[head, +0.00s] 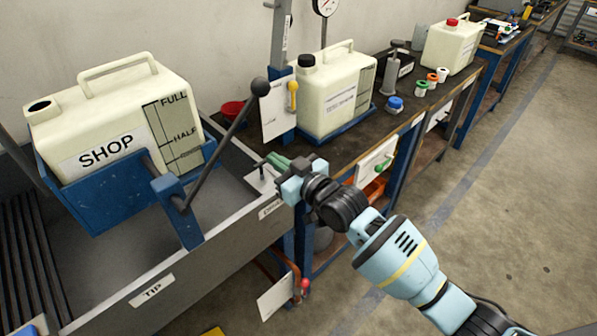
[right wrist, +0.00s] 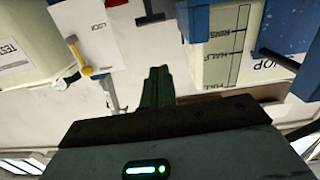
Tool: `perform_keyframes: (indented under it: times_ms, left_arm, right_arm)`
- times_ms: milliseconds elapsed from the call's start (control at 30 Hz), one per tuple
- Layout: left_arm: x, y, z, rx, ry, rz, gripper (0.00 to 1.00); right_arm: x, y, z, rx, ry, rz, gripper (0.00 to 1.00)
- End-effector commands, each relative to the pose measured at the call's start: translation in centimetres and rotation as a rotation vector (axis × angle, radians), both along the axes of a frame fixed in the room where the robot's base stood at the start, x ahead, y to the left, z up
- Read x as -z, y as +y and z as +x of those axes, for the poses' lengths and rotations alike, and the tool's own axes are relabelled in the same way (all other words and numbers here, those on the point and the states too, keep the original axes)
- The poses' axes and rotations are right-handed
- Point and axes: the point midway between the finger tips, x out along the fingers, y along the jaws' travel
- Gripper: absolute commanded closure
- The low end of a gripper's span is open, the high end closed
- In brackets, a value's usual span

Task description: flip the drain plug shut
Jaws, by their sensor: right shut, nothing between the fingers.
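A small metal fitting (head: 261,173) stands on a pale plate at the right end of the grey basin, above a partly covered label starting with "D" (head: 269,209). It looks like the drain plug, but it is small and I cannot tell whether it is open or shut. My right gripper (head: 275,162) is just above and right of it, its green fingers closed with nothing between them. In the right wrist view the closed fingers (right wrist: 156,86) point past the plug, which I cannot see there. My left gripper is not in view.
The SHOP jug (head: 115,122) sits in a blue tilting cradle (head: 110,205) with a black-knobbed lever (head: 225,135) rising near my gripper. A white card with a yellow handle (head: 292,95) and a black-capped jug (head: 330,92) stand behind. Floor at right is clear.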

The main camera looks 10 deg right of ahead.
Motion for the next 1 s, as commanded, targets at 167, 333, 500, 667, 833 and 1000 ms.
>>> perform_keyframes:
  times_ms: [167, 333, 500, 667, 833, 1000]
  left_arm:
    - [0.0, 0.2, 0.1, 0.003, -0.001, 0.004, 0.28]
    - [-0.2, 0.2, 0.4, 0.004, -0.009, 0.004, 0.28]
    - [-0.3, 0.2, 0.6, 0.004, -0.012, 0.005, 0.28]
    - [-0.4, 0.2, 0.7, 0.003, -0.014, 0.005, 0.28]
    - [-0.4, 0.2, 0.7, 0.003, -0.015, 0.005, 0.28]
    - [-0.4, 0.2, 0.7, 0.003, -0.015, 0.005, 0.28]
  right_arm:
    - [-0.2, -1.9, -2.5, 0.001, -0.004, 0.000, 1.00]
    - [-0.4, -3.2, -4.3, 0.000, -0.004, 0.002, 1.00]
    - [-0.5, -3.8, -5.2, 0.001, -0.003, 0.002, 1.00]
    - [-0.5, -3.9, -5.4, 0.000, -0.005, 0.002, 1.00]
    - [-0.5, -3.9, -5.3, 0.000, -0.005, 0.002, 1.00]
    - [-0.5, -3.9, -5.3, 0.000, -0.005, 0.002, 1.00]
